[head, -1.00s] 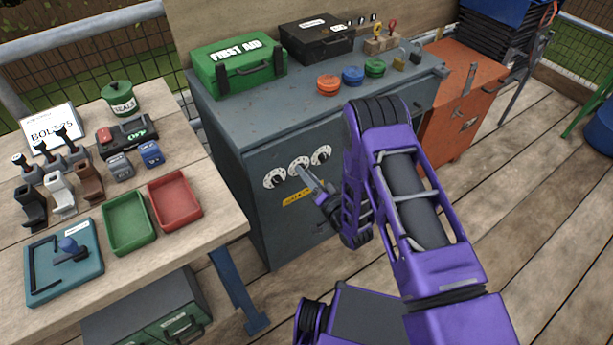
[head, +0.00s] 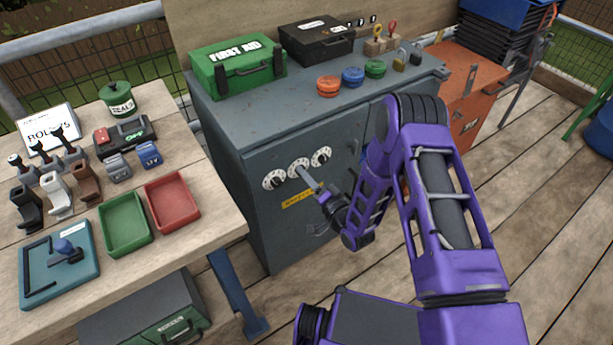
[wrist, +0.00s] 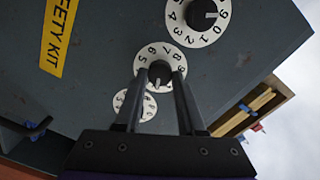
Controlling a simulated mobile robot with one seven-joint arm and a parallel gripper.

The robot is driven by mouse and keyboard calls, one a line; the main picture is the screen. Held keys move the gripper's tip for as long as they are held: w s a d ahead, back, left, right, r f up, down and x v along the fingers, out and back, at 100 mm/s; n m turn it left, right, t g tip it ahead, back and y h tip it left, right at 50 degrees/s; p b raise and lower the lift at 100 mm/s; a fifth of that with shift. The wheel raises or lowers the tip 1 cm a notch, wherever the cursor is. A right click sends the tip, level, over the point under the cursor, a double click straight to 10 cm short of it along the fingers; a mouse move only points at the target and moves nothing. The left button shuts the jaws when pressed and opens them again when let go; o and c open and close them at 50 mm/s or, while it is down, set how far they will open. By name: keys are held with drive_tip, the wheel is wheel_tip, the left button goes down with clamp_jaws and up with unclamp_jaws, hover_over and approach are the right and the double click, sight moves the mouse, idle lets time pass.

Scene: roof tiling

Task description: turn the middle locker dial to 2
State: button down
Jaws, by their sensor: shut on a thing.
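The grey locker cabinet (head: 262,222) has three white number dials in a slanting row on its front. The middle dial (head: 299,167) is also in the centre of the wrist view (wrist: 149,53), its dark knob (wrist: 159,70) between my fingers. My gripper (head: 305,174) reaches the dial from the lower right and is shut on this knob; the fingertips also show in the wrist view (wrist: 159,77). The knob's pale mark points down in the wrist view, and the fingers hide part of the dial's lower numbers. The other dials (head: 273,180) and (head: 321,156) stand close on either side.
A yellow label (head: 301,197) is below the dials. A green first aid case (head: 237,67), a dark case (head: 316,40) and coloured round tins (head: 353,76) stand on the cabinet. A wooden table (head: 180,235) with trays is at left.

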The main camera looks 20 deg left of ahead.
drive_tip(key=c, duration=0.5)
unclamp_jaws()
drive_tip(key=shift+s, duration=0.1)
drive_tip(key=v, duration=1.7)
drive_tip(key=shift+d+p, duration=0.15)
drive_tip(key=shift+p, duration=0.3)
